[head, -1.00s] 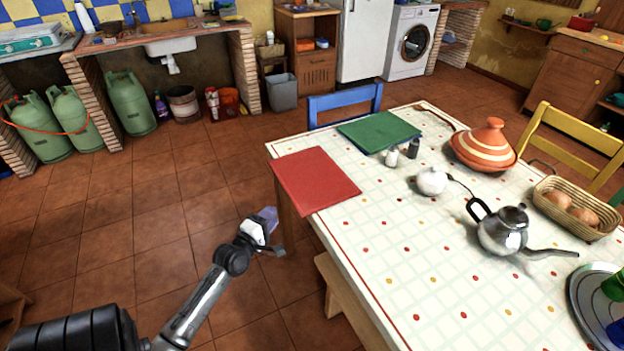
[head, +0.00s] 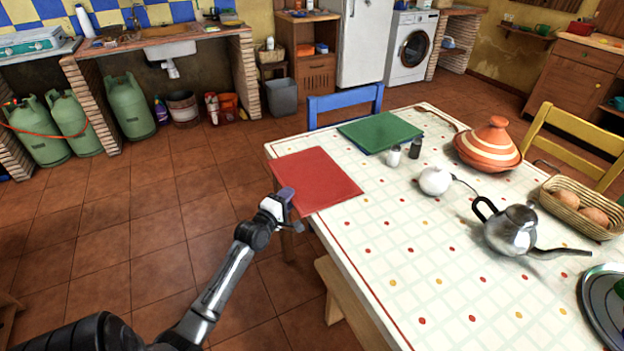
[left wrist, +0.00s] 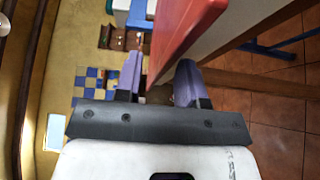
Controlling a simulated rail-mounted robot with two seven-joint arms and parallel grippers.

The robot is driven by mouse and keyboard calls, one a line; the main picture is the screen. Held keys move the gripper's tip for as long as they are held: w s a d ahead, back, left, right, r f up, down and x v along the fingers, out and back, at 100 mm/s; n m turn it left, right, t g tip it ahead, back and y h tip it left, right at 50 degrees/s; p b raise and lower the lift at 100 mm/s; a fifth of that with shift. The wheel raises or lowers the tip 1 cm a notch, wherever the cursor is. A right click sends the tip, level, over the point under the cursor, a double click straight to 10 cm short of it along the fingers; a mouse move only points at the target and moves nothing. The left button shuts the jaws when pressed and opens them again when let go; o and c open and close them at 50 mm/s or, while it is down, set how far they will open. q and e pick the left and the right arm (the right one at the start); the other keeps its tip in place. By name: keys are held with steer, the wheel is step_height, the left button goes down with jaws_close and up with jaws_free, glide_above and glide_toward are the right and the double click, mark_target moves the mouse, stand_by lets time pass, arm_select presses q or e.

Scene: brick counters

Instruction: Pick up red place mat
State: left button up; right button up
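The red place mat (head: 318,178) lies flat at the near left corner of the table, its left edge at the table's edge. My left gripper (head: 286,198) is at the mat's near left edge, with the purple fingertips overlapping it in the head view. In the left wrist view the two purple fingers (left wrist: 160,80) are apart, and the edge of the red mat (left wrist: 182,38) shows in the gap between them. I cannot tell whether a finger touches the mat. My right gripper is not in view.
The table (head: 400,250) carries a green mat (head: 380,131), two shakers, a white sugar pot (head: 434,181), a silver teapot (head: 510,232), a tagine (head: 489,147) and a bread basket (head: 580,208). A blue chair (head: 345,103) stands behind. A wooden bench (head: 335,290) is at the table's left side. The floor left is clear.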

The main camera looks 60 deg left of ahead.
arm_select(q)
jaws_close()
stand_by(0.3)
steer(key=shift+r, duration=0.1)
